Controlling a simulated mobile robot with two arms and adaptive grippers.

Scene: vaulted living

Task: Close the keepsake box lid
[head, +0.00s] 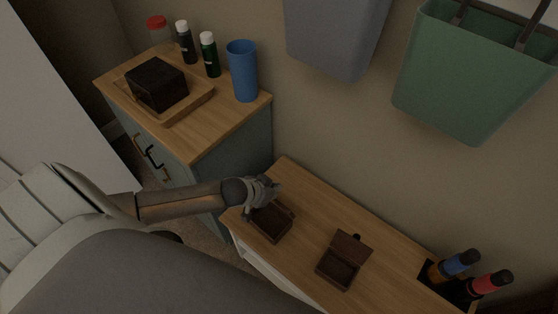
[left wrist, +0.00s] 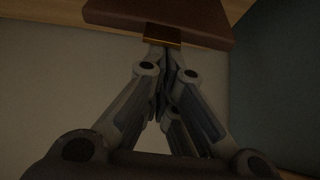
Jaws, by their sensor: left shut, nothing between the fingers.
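Two small dark brown boxes are on the low wooden-topped cabinet in the head view. The left box (head: 270,222) is right below my left gripper (head: 268,187), which hides its back part, so its lid position is unclear. The right box (head: 338,270) has its lid (head: 350,248) raised at the back. I cannot tell which is the keepsake box. My left gripper is shut and empty. In the left wrist view its fingertips (left wrist: 163,52) are close to a brown box part (left wrist: 120,14) with a brass-coloured piece (left wrist: 163,35); contact is unclear. My right gripper is not in view.
The cabinet top (head: 300,190) is bare behind the boxes. Blue- and red-capped bottles (head: 455,264) stand at its right end. A taller cabinet to the left holds a tray (head: 190,108) with a black block, a blue cup (head: 243,70) and bottles. Grey and green bins (head: 455,80) hang above.

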